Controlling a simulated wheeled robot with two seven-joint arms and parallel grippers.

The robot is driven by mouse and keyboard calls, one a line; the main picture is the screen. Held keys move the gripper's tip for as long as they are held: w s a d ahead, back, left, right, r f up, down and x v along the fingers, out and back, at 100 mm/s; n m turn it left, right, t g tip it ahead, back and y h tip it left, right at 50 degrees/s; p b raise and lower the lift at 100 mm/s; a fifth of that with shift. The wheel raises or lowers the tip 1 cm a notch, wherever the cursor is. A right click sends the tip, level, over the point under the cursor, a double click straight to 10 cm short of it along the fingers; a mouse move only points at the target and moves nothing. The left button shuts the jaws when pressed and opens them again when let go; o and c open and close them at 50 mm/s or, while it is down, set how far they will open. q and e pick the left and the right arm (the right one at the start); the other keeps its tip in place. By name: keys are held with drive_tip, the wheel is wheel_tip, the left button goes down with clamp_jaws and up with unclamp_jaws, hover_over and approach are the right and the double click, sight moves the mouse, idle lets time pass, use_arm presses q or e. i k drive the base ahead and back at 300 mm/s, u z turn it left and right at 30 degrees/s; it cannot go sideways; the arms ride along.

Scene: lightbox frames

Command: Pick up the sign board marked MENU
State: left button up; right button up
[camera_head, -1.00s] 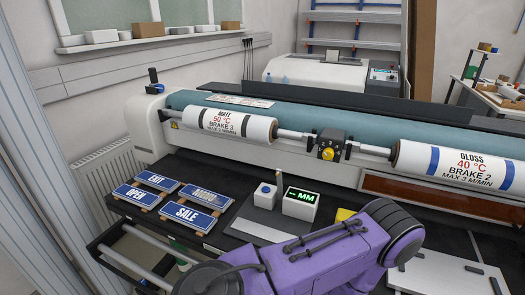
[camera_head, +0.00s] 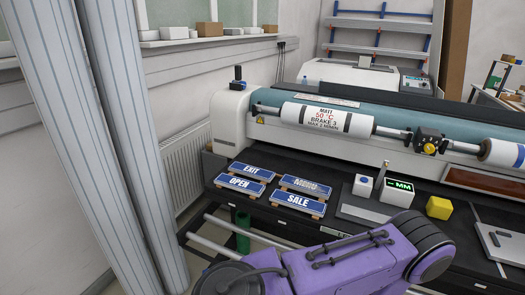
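Four blue sign boards with white letters lie in two rows on the dark table at the left end of the machine. The back right board (camera_head: 306,186) has blurred lettering that I cannot read for certain. The others read EXIT (camera_head: 251,171), OPEN (camera_head: 240,184) and SALE (camera_head: 298,202), so the blurred one may be the MENU board. The boards rest on small wooden blocks. A purple arm of mine crosses the bottom of the view, in front of the table. Neither gripper shows.
A yellow block (camera_head: 439,208), a MM display box (camera_head: 397,191) and a small white box (camera_head: 363,185) sit to the right. Striped grey columns (camera_head: 125,140) stand at left.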

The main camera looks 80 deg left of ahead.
sight(314, 188)
drive_tip(key=k, duration=0.2)
drive_tip(key=u, duration=1.1)
